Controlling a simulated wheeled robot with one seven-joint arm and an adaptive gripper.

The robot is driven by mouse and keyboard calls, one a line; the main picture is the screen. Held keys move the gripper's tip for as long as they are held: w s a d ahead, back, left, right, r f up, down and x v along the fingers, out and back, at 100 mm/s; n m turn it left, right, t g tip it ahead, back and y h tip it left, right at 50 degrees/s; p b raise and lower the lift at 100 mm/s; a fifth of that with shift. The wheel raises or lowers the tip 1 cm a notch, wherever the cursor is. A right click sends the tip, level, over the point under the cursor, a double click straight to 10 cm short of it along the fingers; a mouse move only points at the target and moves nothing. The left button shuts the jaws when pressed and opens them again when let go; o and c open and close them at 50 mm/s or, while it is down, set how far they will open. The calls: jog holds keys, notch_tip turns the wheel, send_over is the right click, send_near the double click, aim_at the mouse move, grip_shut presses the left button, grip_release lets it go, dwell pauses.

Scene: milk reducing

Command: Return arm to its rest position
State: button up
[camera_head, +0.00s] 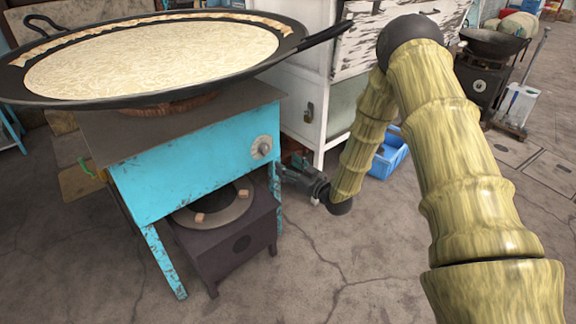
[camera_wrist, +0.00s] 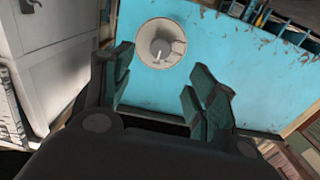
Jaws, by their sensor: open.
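My arm (camera_head: 440,120) rises from the lower right of the head view, bends at a dark joint at the top, and hangs down to a dark wrist. My gripper (camera_head: 292,172) points left, close to the right side of the blue stove stand (camera_head: 185,178). In the wrist view my gripper (camera_wrist: 155,95) is open, its two dark fingers spread with nothing between them. Just beyond the fingers is the blue panel (camera_wrist: 225,65) with a round knob (camera_wrist: 161,43). The knob also shows in the head view (camera_head: 262,147), up and left of my gripper, apart from it.
A wide black pan (camera_head: 300,42) of pale milky liquid (camera_head: 150,62) sits on the stand, its handle reaching right. A white cabinet (camera_head: 305,95) stands behind my forearm, with a blue crate (camera_head: 388,155) beside it. A burner (camera_head: 215,207) sits under the stand. The front floor (camera_head: 330,255) is clear.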

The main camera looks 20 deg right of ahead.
jog(key=s+a+f+m+g+h, duration=0.1)
jog(key=s+a+f+g+h, duration=0.15)
jog(key=s+f, duration=0.65)
jog(key=s+a+f+m+g+h, duration=0.1)
jog(key=s+a+f+g, duration=0.3)
jog(key=s+f, duration=0.5)
jog(key=s+a+f+m+g+h, duration=0.1)
jog(key=s+f+g, duration=0.2)
jog(key=s, duration=0.6)
jog(key=s+f+g, duration=0.3)
jog(key=s, duration=0.6)
jog(key=s+a+f+m+g+h, duration=0.1)
jog(key=s+f+g, duration=0.2)
jog(key=s, duration=0.7)
jog(key=s+r+g, duration=0.2)
jog(key=s, duration=0.5)
notch_tip(320, 180, up, 23)
jog(key=p, duration=2.4)
jog(key=shift+w+f+h, duration=0.15)
jog(key=shift+w+h, duration=0.1)
jog(key=shift+h, duration=0.1)
